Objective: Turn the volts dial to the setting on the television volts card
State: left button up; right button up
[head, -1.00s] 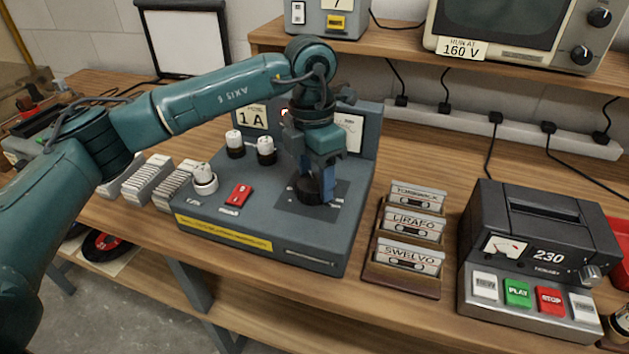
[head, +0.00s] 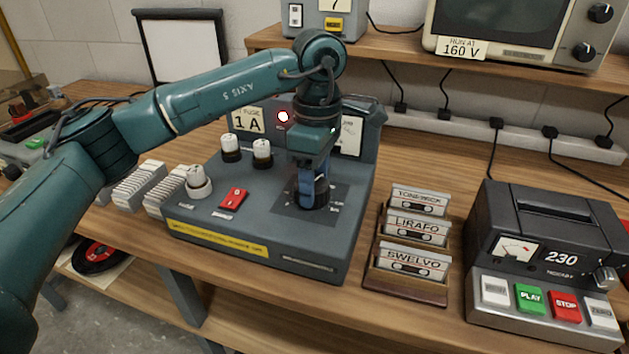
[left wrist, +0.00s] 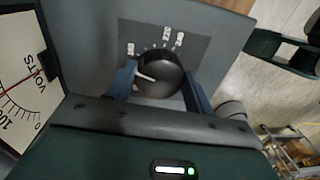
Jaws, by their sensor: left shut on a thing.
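The black volts dial (head: 322,192) stands on the grey bench unit (head: 210,222). My left gripper (head: 310,182) points down and is shut on it. In the left wrist view the dial (left wrist: 160,75) sits between the blue fingers. A volts meter (left wrist: 22,85) with a red needle is partly cut off at the left. The television volts card (head: 461,47) reads "RUN AT 160 V". My right gripper is out of view.
A cassette rack (head: 405,283) and a cassette player (head: 545,255) stand to the right. The television (head: 510,25) is on the shelf.

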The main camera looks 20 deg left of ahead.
aim_at(318, 181)
pick_arm(q)
jog(key=shift+m, duration=1.1)
jog(key=o, duration=1)
jog(key=shift+c, duration=0.2)
jog(key=shift+r, duration=0.1)
notch_tip(318, 181, up, 13)
jog(key=p, duration=0.1)
jog(key=shift+w+d, duration=0.15)
jog(key=shift+w, duration=0.25)
